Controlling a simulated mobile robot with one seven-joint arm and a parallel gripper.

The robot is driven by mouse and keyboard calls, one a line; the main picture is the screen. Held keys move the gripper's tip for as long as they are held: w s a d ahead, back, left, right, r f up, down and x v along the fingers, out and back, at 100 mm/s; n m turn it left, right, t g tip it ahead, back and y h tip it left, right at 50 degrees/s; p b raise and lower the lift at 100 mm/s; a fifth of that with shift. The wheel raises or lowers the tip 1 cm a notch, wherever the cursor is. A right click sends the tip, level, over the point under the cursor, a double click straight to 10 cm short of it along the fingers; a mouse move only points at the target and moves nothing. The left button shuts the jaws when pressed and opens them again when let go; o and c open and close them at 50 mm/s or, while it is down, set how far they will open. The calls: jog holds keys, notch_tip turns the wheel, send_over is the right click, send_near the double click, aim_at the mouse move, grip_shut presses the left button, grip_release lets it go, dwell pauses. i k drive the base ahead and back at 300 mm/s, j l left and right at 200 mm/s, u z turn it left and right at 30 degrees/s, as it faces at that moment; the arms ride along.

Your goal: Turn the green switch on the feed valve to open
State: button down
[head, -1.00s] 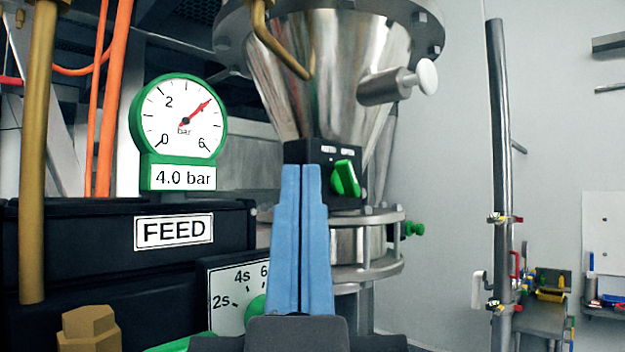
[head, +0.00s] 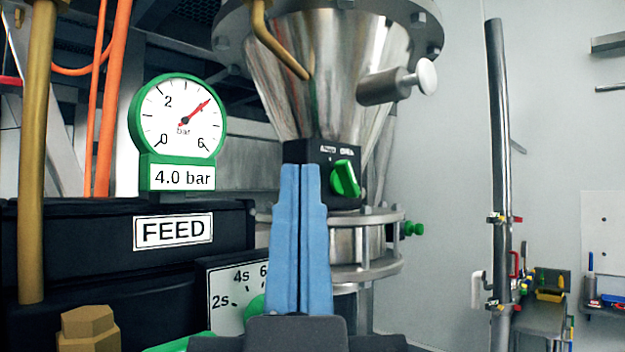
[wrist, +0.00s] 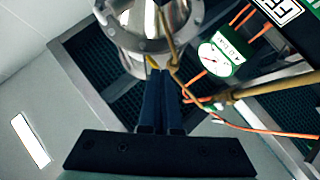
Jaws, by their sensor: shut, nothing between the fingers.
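The green switch (head: 346,180) sits on a black valve box (head: 312,152) at the bottom of the steel hopper cone in the head view. The switch is tilted, its top leaning left. The small labels above it are too blurred to read. My gripper (head: 304,168) has its blue fingers shut together with nothing between them. Its fingertips appear in front of the box, just left of the switch; whether they touch the box I cannot tell. In the wrist view my gripper (wrist: 158,72) points toward the steel hopper (wrist: 155,25), and the switch is not visible there.
A green-rimmed gauge (head: 178,118) reading 4.0 bar stands left above the black FEED box (head: 100,245). A timer dial (head: 228,290) is partly behind my fingers. A brass pipe (head: 285,50) hangs before the cone. A steel handle (head: 395,84) juts out right. Free room lies right of the hopper.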

aim_at(342, 181)
jog(key=l, duration=1.5)
jog(key=i+j, duration=0.15)
jog(key=j, duration=0.15)
jog(key=i+j, duration=0.15)
jog(key=j, duration=0.15)
